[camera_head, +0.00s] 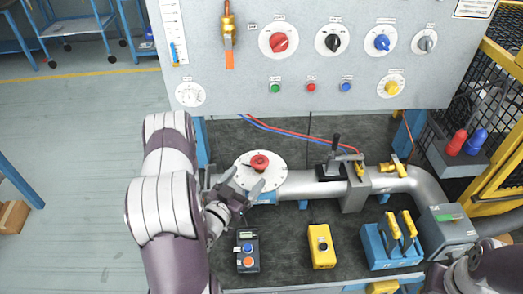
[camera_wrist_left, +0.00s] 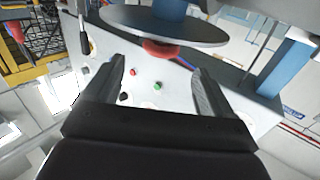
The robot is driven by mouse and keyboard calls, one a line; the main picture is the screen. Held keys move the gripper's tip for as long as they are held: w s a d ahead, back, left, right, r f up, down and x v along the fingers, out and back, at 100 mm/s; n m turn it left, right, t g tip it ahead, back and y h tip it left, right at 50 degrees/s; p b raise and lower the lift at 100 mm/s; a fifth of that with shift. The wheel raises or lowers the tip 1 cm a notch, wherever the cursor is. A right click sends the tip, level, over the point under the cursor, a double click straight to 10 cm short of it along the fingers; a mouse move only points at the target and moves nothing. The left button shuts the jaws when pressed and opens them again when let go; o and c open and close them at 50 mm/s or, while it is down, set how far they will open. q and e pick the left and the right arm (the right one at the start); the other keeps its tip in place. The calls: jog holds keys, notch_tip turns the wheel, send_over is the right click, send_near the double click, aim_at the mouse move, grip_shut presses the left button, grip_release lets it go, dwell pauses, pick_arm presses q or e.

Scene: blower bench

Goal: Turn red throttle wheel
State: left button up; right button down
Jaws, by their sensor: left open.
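The red wheel (camera_head: 260,162) sits on a round white dial plate (camera_head: 243,160) above the grey pipe. In the left wrist view, the red wheel (camera_wrist_left: 165,48) shows against the underside-looking grey disc (camera_wrist_left: 160,25), beyond the fingertips. My left gripper (camera_head: 245,183) is open and empty, just in front of the plate's near edge. Its fingers (camera_wrist_left: 160,78) are spread apart in the left wrist view, with nothing between them. No contact with the wheel shows. My right arm shows at the lower right, but its gripper is not visible.
The pipe (camera_head: 312,189) runs right, past a black lever (camera_head: 336,150) and a yellow valve handle (camera_head: 397,167). A button box (camera_head: 247,251), a yellow box (camera_head: 321,247) and a blue unit (camera_head: 378,249) lie in front. An upright panel (camera_head: 240,97) with coloured knobs stands behind.

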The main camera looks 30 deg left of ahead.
aim_at(264, 155)
pick_arm(q)
jog(key=w+p, duration=0.2)
jog(key=w, duration=0.7)
jog(key=shift+w+f, duration=0.1)
jog(key=shift+w, duration=0.05)
jog(key=shift+w+d, duration=0.2)
jog(key=shift+w, duration=0.15)
jog(key=shift+w, duration=0.1)
jog(key=shift+c, duration=0.3)
jog(key=shift+a, duration=0.1)
jog(key=c, duration=1)
